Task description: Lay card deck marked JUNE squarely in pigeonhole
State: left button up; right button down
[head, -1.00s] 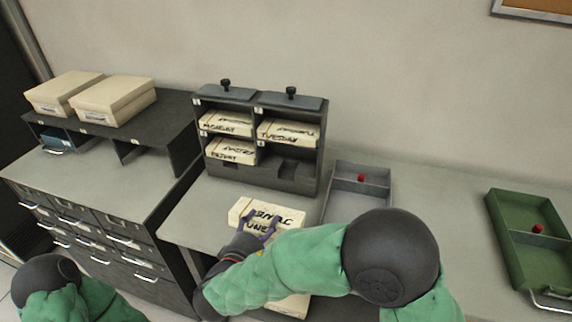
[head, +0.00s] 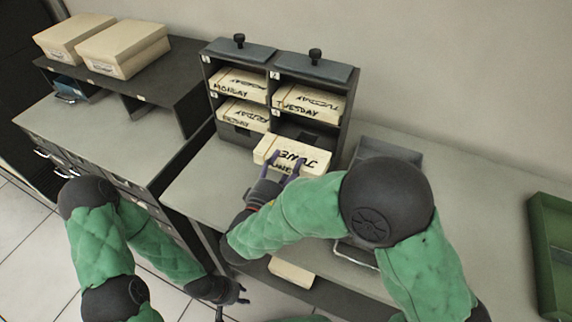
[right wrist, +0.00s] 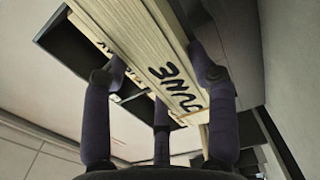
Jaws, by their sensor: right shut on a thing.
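The cream card deck marked JUNE (head: 293,153) is in my right gripper (head: 283,178), in front of the lower right of the dark rack (head: 345,130). In the right wrist view the purple fingers (right wrist: 165,85) grip the deck (right wrist: 160,60), which looks tilted there. The lower right pigeonhole (head: 292,130) is dark and partly hidden by the deck; no deck shows inside. Decks marked MONDAY (head: 240,83) and TUESDAY (head: 306,103) fill the upper holes, and another deck (head: 243,115) the lower left. My left gripper (head: 232,303) is open and empty, low at the front.
Two cream boxes (head: 124,48) stand on a dark shelf at the left above a drawer cabinet (head: 110,140). A grey tray (head: 395,150) is partly behind my right arm. A green tray (head: 555,260) is at the far right. A cream block (head: 291,272) lies low at the front.

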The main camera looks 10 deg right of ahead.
jog(key=shift+w+d, duration=0.1)
jog(key=shift+b+x, duration=1.85)
jog(key=shift+x, duration=3.9)
jog(key=shift+r, duration=0.1)
jog(key=shift+f+b, duration=0.4)
jog(key=shift+b, duration=0.35)
jog(key=shift+c, duration=1.4)
grip_release()
jog(key=shift+f, duration=0.1)
jog(key=v, duration=1.2)
